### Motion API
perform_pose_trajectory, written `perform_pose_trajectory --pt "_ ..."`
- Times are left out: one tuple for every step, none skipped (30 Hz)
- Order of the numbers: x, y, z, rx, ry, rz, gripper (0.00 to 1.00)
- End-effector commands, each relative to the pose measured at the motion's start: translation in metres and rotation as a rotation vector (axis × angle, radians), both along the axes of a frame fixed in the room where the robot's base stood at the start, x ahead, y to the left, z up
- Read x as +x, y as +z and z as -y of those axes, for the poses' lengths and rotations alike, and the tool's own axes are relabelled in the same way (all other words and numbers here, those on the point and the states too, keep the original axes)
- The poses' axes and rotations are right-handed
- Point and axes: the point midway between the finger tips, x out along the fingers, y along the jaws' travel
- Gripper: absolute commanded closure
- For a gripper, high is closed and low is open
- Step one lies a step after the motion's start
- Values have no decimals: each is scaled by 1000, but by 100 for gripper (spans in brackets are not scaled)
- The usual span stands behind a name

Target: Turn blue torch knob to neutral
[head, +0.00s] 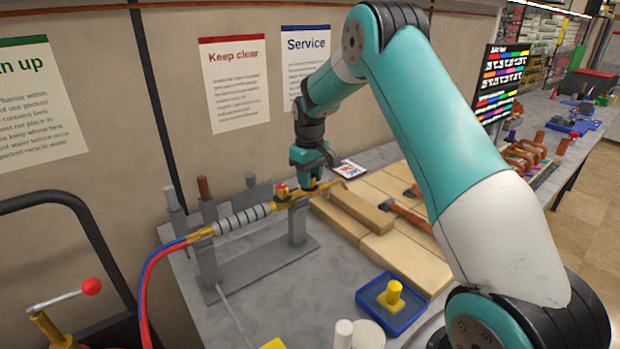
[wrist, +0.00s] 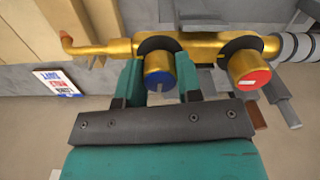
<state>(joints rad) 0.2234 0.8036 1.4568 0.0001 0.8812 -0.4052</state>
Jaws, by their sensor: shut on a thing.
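The brass torch (head: 275,203) lies on a grey stand, with its copper tip to the right in the head view. The torch also shows in the wrist view (wrist: 120,47). In the head view, my gripper (head: 311,180) hides the blue knob.
The grey stand (head: 265,262) carries the torch, with red and blue hoses (head: 165,250) at left. A blue tray (head: 372,312) with a yellow part is in front. A small card (wrist: 60,84) lies on the bench.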

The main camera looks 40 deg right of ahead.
Motion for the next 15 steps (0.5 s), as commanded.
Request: perform_pose_trajectory --pt "1 1 0 0 21 3 91" --pt "1 1 0 0 33 3 91" --pt "1 1 0 0 48 3 91" --pt "1 1 0 0 58 3 91" --pt "1 1 0 0 66 3 91" --pt "1 1 0 0 77 3 91" --pt "1 1 0 0 83 3 91" --pt "1 1 0 0 88 3 91" --pt "1 1 0 0 94 3 91" --pt "1 1 0 0 98 3 91" --pt "1 1 0 0 101 3 91" --pt "1 1 0 0 104 3 91" --pt "1 1 0 0 106 3 91" --pt "1 1 0 0 107 3 91" --pt "1 1 0 0 107 3 91"
